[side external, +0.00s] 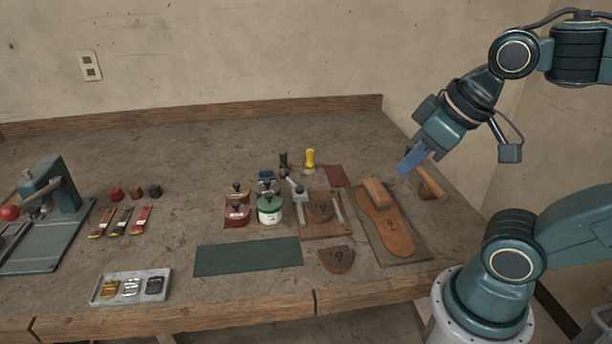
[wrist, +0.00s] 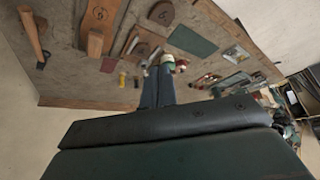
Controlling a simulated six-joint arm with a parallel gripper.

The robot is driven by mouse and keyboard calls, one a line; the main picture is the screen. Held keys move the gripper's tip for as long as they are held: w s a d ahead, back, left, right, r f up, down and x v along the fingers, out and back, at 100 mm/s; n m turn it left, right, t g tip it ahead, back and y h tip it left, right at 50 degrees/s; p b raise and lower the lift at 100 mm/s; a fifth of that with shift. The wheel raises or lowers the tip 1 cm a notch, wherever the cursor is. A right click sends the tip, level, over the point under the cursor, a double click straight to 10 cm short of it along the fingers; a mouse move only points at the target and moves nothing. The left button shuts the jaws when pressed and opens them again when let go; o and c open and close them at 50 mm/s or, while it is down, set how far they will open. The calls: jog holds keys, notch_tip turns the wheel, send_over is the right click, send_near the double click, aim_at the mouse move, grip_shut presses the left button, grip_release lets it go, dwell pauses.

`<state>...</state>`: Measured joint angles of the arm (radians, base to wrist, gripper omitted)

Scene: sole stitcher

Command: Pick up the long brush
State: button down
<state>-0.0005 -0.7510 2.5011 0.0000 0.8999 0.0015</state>
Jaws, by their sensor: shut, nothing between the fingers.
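A long brown wooden block (side external: 376,193), which looks like the back of the long brush, lies across the upper part of a tan shoe sole (side external: 397,240); I cannot make out bristles. In the wrist view the block (wrist: 95,43) shows at the upper left, over the end of the sole (wrist: 101,12). My gripper (side external: 404,170) is shut and empty. It hangs in the air near the block, up and to its right in the side view. In the wrist view its fingers (wrist: 159,70) are together, pointing toward the bench.
A wooden-handled hammer (side external: 429,184) lies right of the sole, beneath my gripper in the side view. Jars (side external: 270,209), a yellow-handled tool (side external: 310,158) and a clamp-like fixture (side external: 325,229) stand to the left. A green mat (side external: 247,257) lies clear at the front.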

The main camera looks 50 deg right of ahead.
dwell(0.4)
jog(key=c, duration=0.8)
grip_release()
jog(key=m+g, duration=0.6)
jog(key=m, duration=0.2)
send_over(379, 189)
notch_tip(379, 189, down, 10)
jog(key=shift+w+d+r, duration=0.1)
jog(key=shift+r, duration=0.05)
jog(key=shift+f, duration=4.35)
